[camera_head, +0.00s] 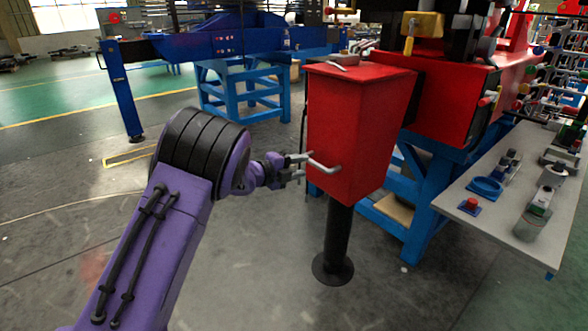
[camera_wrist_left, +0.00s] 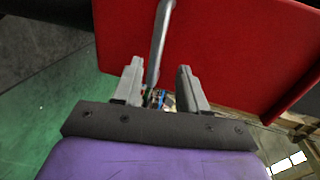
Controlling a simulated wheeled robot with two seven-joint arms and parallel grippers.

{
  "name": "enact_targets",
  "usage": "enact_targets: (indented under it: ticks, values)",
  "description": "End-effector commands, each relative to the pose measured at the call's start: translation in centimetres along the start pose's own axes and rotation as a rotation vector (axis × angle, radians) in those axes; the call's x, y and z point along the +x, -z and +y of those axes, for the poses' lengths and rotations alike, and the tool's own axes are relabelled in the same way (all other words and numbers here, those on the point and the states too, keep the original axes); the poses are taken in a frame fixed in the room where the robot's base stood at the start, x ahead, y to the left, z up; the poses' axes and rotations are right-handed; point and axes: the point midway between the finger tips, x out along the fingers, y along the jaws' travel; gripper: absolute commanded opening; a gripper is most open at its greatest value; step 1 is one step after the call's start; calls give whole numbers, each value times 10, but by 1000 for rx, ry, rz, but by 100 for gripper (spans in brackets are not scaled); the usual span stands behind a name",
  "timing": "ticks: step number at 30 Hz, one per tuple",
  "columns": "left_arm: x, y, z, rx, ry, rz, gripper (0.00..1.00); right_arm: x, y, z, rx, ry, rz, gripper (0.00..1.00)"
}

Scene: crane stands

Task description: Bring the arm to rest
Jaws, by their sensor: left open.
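My left arm, purple with a black ribbed joint, reaches in from the left in the head view. Its gripper (camera_head: 297,166) is open, right at the bent metal handle (camera_head: 325,166) of a red box (camera_head: 350,130) on a black post. In the left wrist view the open fingers (camera_wrist_left: 160,85) stand apart, and the handle (camera_wrist_left: 159,40) runs down toward the gap between them, closer to the left finger. I cannot tell whether a finger touches it. The red panel (camera_wrist_left: 225,45) fills the upper part of that view. My right gripper is not in view.
A white table (camera_head: 480,215) with a red button block, a blue ring and small parts stands at the right. A red machine on a blue frame (camera_head: 415,215) is behind the box. A blue machine (camera_head: 230,45) stands at the back. The grey floor at front is free.

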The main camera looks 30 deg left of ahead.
Motion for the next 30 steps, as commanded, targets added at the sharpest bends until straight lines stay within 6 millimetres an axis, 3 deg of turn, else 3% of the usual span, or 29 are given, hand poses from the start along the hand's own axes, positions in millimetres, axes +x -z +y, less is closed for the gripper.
enact_targets:
  ticks: [6,23,26,27,29,30]
  values:
    - [-25,0,0,1,0,0,42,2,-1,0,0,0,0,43]
    - [-26,0,0,-30,0,0,42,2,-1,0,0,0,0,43]
    - [-29,-9,0,-240,33,-52,42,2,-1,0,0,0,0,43]
    - [-33,-10,10,-427,67,-102,42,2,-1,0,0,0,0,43]
    - [-41,-4,46,-781,114,-200,42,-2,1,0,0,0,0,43]
    - [-49,4,78,-995,127,-274,42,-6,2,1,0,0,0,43]
